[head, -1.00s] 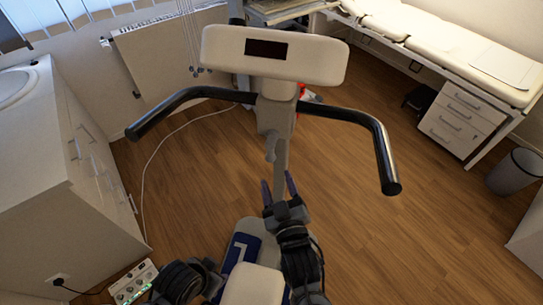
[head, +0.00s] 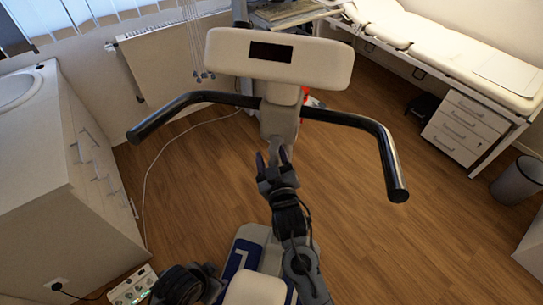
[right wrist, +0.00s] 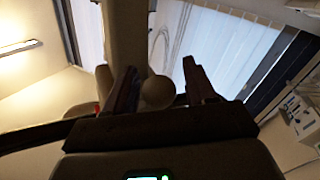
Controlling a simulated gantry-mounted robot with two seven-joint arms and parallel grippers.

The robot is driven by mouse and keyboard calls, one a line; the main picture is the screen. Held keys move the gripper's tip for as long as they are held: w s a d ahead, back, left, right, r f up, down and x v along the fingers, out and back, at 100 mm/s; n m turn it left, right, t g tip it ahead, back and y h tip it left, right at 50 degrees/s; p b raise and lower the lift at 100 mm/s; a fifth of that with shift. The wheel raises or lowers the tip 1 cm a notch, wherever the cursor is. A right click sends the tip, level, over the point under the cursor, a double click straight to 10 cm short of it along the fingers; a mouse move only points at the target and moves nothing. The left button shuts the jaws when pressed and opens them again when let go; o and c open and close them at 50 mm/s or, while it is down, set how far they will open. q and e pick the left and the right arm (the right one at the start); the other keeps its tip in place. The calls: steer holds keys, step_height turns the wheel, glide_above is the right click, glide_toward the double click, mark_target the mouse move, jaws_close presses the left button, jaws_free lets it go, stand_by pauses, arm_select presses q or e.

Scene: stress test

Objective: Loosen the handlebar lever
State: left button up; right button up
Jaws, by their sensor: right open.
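The exercise bike's black handlebar (head: 388,150) spreads left and right below its white console (head: 325,62). The lever's rounded knob (right wrist: 157,92) shows in the right wrist view, beside the pale post (right wrist: 127,40). My right gripper (head: 273,158) is open just below the handlebar's centre. Its fingers (right wrist: 160,88) stand on either side of the knob, with a gap to the right finger; whether the left finger touches it I cannot tell. In the head view the gripper largely hides the lever. Part of my left arm shows at the bottom left, but its gripper fingers do not.
A white cabinet (head: 60,190) stands at the left, with a small device (head: 132,287) below it. A radiator (head: 165,62) is behind. A treatment couch (head: 450,48), drawers (head: 462,125) and a bin (head: 518,180) are at the right.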

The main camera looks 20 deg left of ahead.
jaws_close()
steer(key=shift+r, duration=0.1)
stand_by(0.3)
